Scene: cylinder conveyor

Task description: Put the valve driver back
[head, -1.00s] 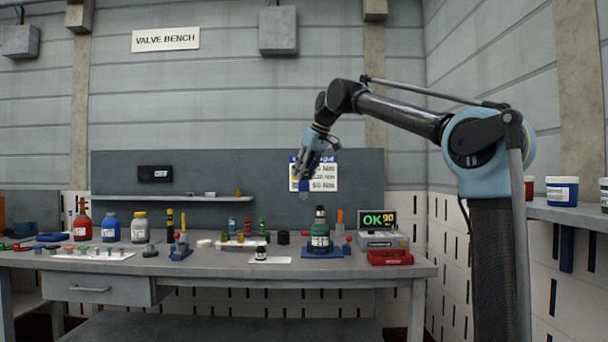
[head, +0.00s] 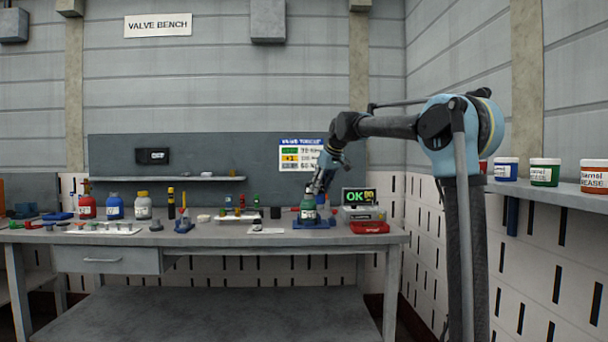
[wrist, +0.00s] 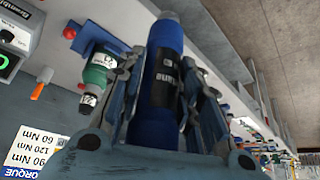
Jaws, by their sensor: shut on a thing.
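My gripper (wrist: 170,88) is shut on a blue driver (wrist: 165,45) with a black band and lettering, seen large in the wrist view. In the head view my gripper (head: 320,187) is over the right part of the bench, close to the green cylinder (head: 308,205); the driver is too small to make out there. The green cylinder stands on a blue base (head: 316,223). The wrist view shows the cylinder (wrist: 97,72) left of the driver, with a black and white top, apart from it.
An OK display (head: 358,196) and a red tray (head: 369,227) stand right of the base. A torque chart (head: 300,155) hangs behind.

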